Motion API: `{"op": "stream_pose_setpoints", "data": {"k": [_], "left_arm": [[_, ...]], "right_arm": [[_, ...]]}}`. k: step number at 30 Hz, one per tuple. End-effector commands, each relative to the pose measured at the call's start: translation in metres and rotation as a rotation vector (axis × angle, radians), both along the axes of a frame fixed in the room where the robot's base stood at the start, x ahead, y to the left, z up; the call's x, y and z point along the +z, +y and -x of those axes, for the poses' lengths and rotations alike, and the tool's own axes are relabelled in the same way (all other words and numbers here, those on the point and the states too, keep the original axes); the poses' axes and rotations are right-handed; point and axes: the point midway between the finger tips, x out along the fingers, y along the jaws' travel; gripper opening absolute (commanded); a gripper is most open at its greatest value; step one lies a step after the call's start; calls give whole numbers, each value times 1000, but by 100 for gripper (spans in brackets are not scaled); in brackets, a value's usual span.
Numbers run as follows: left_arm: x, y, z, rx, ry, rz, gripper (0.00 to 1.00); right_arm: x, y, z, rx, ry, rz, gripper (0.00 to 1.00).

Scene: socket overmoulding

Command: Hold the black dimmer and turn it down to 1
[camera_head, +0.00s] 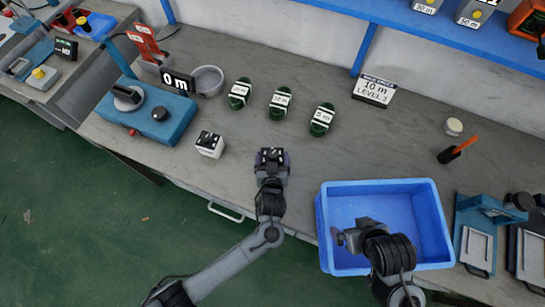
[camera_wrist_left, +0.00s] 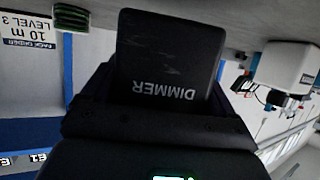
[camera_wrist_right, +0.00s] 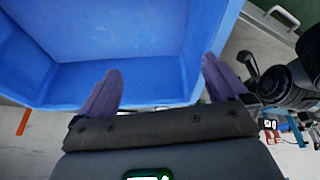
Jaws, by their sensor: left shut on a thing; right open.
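The black dimmer (camera_wrist_left: 165,60) is a dark block with the word DIMMER upside down in the left wrist view. My left gripper (camera_head: 272,157) is shut on it near the front of the table. In the head view the dimmer is mostly hidden by the gripper. No dial or setting on the dimmer can be read. My right gripper (camera_head: 350,237) is open and empty above the blue bin (camera_head: 323,215). Its two fingers (camera_wrist_right: 155,90) stand apart in the right wrist view, with the bin (camera_wrist_right: 60,85) behind them.
A white block with a black top (camera_head: 209,145) stands left of my left gripper. Behind are several green coils (camera_head: 281,102), a grey bowl (camera_head: 207,80), a 0 m display (camera_head: 178,82) and a blue machine (camera_head: 150,115). The table between the coils and the bin is clear.

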Motion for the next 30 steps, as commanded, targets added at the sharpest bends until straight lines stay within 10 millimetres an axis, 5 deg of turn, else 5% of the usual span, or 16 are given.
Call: {"op": "stream_pose_setpoints", "data": {"k": [13, 30], "left_arm": [[-24, 0, 0, -1, -1, 1, 58], [-27, 0, 0, -1, -1, 0, 58]], "right_arm": [[-8, 1, -3, 5, -24, -2, 100], [-8, 2, -7, 4, -37, -5, 100]]}}
